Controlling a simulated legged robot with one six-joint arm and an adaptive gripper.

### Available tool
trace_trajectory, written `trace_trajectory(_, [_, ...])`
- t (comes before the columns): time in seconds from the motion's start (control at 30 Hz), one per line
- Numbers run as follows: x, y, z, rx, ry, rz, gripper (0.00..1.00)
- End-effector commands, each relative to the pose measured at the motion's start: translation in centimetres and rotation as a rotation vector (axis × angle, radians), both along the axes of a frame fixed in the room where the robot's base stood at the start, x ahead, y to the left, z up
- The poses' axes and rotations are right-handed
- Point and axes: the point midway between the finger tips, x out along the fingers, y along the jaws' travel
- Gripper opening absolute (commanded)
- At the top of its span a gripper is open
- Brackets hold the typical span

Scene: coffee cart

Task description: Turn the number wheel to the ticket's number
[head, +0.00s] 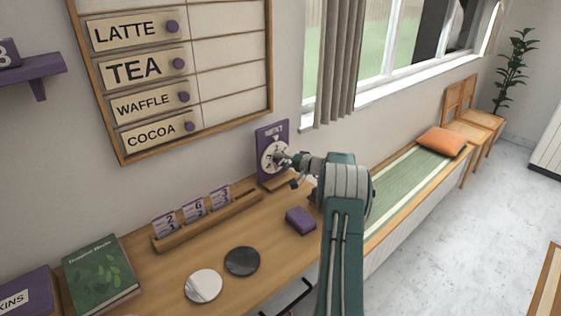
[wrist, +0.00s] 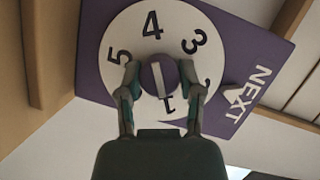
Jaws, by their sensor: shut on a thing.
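The number wheel (head: 268,160) is a white disc on an upright purple board (head: 263,133) at the back of the counter. In the wrist view the white wheel (wrist: 117,30) shows 5, 4, 3, 1 and a partly hidden digit near the white pointer (wrist: 232,93) by the word NEXT. My gripper (wrist: 160,80) is shut on the wheel's round purple knob (wrist: 157,70), one finger on each side. In the head view my gripper (head: 284,160) covers part of the wheel. Several numbered tickets (head: 194,210) stand in a wooden rack (head: 225,213); their small lower digits are hard to read.
A purple block (head: 300,220), a dark disc (head: 242,261) and a pale disc (head: 203,286) lie on the counter (head: 170,270). A green book (head: 101,273) lies at left. A menu board (head: 118,158) hangs above. A bench (head: 408,180) runs along the right under the window.

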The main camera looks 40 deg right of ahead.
Motion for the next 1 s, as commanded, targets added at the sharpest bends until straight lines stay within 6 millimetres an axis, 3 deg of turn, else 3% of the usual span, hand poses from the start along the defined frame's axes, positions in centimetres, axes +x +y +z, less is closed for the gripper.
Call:
trace_trajectory(0.27, [-0.1, -0.3, -0.1, 0.0, 0.002, -0.009, 0.0])
trace_trajectory(0.3, [-0.1, -0.3, -0.1, 0.0, 0.002, -0.009, 0.65])
trace_trajectory(0.33, [-0.1, -0.3, -0.1, 0.0, 0.002, -0.009, 0.79])
trace_trajectory(0.37, [-0.1, -0.3, -0.1, -0.001, 0.002, -0.008, 0.82])
trace_trajectory(0.77, [-0.2, -0.1, 0.1, -0.002, 0.0, -0.003, 0.82])
trace_trajectory(1.0, [-3.4, -1.6, 0.5, 0.001, 0.0, -0.007, 0.82])
